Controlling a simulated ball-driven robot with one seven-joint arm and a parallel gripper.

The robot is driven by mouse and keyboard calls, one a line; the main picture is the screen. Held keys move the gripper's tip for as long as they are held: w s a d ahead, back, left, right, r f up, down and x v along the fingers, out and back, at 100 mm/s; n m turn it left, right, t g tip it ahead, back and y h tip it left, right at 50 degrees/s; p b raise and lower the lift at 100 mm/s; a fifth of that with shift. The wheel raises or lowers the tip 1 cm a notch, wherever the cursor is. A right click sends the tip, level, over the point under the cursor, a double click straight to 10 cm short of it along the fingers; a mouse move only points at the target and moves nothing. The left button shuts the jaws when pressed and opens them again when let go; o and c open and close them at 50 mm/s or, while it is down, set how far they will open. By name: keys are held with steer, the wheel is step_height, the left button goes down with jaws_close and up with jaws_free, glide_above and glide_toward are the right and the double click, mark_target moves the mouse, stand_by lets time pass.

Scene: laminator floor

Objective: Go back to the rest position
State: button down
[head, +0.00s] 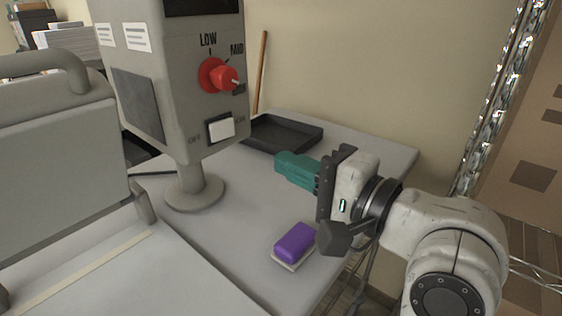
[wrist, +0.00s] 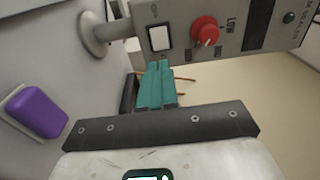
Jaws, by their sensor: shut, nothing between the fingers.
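My gripper (head: 279,162) has teal fingers pressed together with nothing between them. It is held above the grey table, right of the control box (head: 180,90), pointing left. In the wrist view the shut fingers (wrist: 157,66) appear below the white rocker switch (wrist: 160,38) and the red knob (wrist: 205,31), with no contact visible. In the head view the red knob (head: 219,76) sits below the LOW and MID marks. The white switch (head: 221,128) sits between OFF and ON marks. Its exact tilt is hard to tell.
A purple block on a pale base (head: 294,243) lies on the table below my gripper. A black tray (head: 284,134) is behind it. A grey machine with a handle (head: 55,160) fills the left. A wire rack (head: 490,90) stands at right.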

stand_by(0.3)
steer(key=d+f+h, duration=0.1)
steer(key=d+f, duration=0.1)
steer(key=f, duration=0.2)
steer(key=d+f+n+h, duration=0.1)
steer(key=d+f+h, duration=0.1)
steer(key=f, duration=0.3)
steer(key=d+f+h, duration=0.2)
steer(key=d+f, duration=0.2)
steer(key=f, duration=0.1)
steer(key=shift+s+f+n, duration=0.1)
steer(key=shift+n, duration=0.2)
steer(key=s+d+f+n+g+h, duration=0.35)
steer(key=s+d+f, duration=0.45)
steer(key=f, duration=0.3)
steer(key=s+d+f+n+g+h, duration=0.2)
steer(key=s+d+f+h, duration=0.3)
steer(key=s+d+f, duration=0.5)
steer(key=s+f+g, duration=0.5)
steer(key=s+f, duration=0.4)
steer(key=s, duration=0.2)
steer(key=shift+d, duration=0.35)
steer(key=shift+h, duration=0.25)
